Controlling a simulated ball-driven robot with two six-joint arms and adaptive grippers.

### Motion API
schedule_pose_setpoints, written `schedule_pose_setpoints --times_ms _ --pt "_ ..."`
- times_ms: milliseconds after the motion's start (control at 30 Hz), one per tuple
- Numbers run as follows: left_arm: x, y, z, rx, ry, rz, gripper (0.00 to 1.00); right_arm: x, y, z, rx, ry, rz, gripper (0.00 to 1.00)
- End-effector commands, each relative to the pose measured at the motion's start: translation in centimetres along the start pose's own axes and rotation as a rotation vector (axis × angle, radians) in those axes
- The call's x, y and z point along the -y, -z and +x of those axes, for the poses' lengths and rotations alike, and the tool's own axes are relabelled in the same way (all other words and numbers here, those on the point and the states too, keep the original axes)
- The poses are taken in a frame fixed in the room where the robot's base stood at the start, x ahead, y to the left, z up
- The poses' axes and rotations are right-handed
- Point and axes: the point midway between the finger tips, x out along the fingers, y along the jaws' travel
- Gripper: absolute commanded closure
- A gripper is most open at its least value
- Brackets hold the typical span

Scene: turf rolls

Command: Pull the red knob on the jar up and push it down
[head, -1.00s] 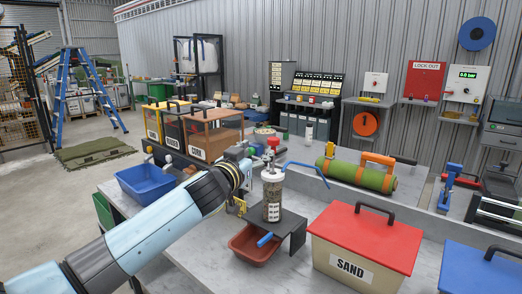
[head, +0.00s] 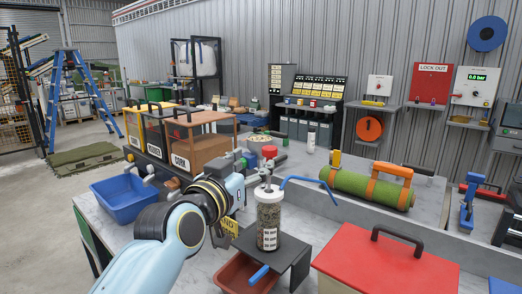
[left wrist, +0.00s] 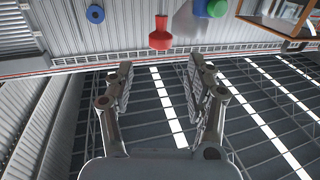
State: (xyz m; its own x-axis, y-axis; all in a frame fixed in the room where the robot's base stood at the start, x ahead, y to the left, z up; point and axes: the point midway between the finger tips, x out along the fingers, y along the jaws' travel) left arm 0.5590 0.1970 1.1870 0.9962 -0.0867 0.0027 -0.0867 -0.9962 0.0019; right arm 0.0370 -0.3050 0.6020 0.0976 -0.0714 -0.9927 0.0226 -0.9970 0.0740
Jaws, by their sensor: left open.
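The jar (head: 268,225) is a clear cylinder with pale, speckled contents and a white label, standing upright on a dark stand. Its red knob (head: 269,153) sits on top, above the lid, with a blue handle bar reaching off to the right. My left gripper (head: 246,160) is just left of the knob, near its height. The left wrist view shows the gripper's two fingers (left wrist: 160,82) apart with nothing between them. The red knob (left wrist: 160,36) is beyond the fingertips there, not touching them. My right gripper is not in view.
A brown-red tray (head: 232,275) is under the dark stand (head: 289,247). A red-lidded box (head: 390,262) stands front right. A green roll (head: 360,188) lies behind right. Sorting bins (head: 205,152) and a blue tub (head: 122,203) are left.

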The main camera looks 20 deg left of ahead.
Motion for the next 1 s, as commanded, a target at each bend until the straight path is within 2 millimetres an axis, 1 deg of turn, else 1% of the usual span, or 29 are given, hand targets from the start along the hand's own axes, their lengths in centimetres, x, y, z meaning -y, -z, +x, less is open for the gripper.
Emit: schedule_pose_setpoints --times_ms 33,100,167,200,267,400,500,567,667,867,900,1000 --pt "0.0 0.4 0.9 -0.003 0.0 0.001 0.45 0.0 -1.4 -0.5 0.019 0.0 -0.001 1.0" --pt "0.0 0.5 2.2 -0.002 0.0 0.002 0.45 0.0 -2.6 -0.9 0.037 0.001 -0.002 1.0" --pt "0.1 0.5 3.5 -0.002 0.0 0.002 0.45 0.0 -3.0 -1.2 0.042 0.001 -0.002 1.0" --pt "0.1 0.5 4.4 -0.003 0.0 0.002 0.45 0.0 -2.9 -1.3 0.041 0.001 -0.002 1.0" --pt "0.1 0.4 5.6 -0.001 0.0 0.002 0.45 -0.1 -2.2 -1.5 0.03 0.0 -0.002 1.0" --pt "0.1 0.3 7.9 -0.001 0.0 0.003 0.45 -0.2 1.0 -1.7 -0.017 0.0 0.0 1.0" --pt "0.1 0.2 9.0 -0.001 0.0 0.002 0.45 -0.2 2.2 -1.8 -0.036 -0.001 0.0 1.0" --pt "0.1 0.2 9.4 -0.001 0.0 0.002 0.45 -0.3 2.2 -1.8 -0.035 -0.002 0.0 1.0" --pt "0.1 0.2 9.8 0.0 0.0 0.003 0.45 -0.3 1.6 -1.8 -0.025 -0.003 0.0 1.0" --pt "0.1 0.1 9.8 -0.001 0.001 0.003 0.45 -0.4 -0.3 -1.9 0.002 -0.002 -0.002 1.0" --pt "0.1 0.1 9.8 -0.001 0.001 0.003 0.47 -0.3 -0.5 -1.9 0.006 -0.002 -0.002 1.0" --pt "0.1 0.2 9.8 -0.001 0.001 0.003 0.6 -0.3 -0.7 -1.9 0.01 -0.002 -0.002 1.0"
